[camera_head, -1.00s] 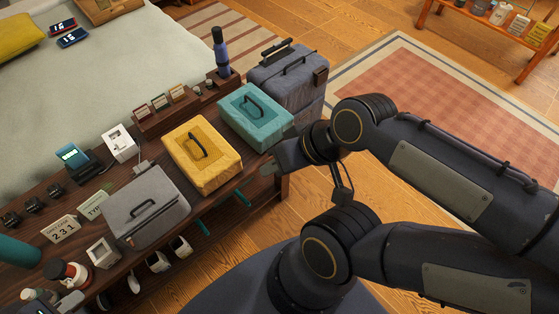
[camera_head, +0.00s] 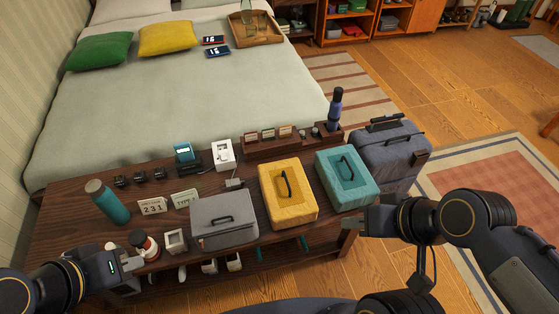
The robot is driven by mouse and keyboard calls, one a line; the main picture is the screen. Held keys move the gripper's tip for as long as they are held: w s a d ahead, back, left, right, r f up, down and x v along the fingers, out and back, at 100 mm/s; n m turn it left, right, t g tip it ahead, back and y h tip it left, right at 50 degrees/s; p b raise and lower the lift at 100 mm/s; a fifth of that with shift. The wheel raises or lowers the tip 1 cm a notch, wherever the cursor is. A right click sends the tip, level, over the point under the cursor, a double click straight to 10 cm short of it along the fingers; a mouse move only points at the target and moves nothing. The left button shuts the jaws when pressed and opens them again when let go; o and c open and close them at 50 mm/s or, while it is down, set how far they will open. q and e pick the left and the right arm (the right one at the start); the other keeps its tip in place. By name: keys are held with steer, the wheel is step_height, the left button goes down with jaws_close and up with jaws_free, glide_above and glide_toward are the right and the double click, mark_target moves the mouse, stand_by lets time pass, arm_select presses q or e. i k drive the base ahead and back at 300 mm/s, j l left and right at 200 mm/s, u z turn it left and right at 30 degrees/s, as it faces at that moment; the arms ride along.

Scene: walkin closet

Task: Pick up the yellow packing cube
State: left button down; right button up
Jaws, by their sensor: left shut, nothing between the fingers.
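The yellow packing cube (camera_head: 292,207) lies on the dark wooden bench, with a black handle loop on its top. It sits between the grey case (camera_head: 224,232) and the teal packing cube (camera_head: 350,186). My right gripper (camera_head: 350,220) is just to the right of the yellow cube, near the teal cube's front edge and apart from the yellow one; its finger opening is unclear. My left gripper (camera_head: 130,283) is shut and empty at the lower left, near the bench's front edge, well away from the yellow cube.
A blue bottle (camera_head: 335,110) stands behind the teal cube. A dark suitcase (camera_head: 390,155) stands right of it. The bed (camera_head: 190,90) is behind.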

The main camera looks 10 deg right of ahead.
mark_target(289, 200)
steer(key=u, duration=0.45)
steer(key=l+u, duration=0.15)
steer(key=u, duration=0.3)
steer(key=l+u, duration=0.1)
steer(key=u, duration=0.3)
steer(key=k+l+u, duration=0.15)
steer(key=l+u, duration=0.2)
steer(key=k+l+u, duration=0.15)
steer(key=l+u, duration=0.2)
steer(key=k+l+u, duration=0.3)
steer(key=k+l, duration=0.25)
steer(key=k+l+u, duration=0.1)
steer(key=k+l, duration=0.15)
steer(key=l, duration=0.25)
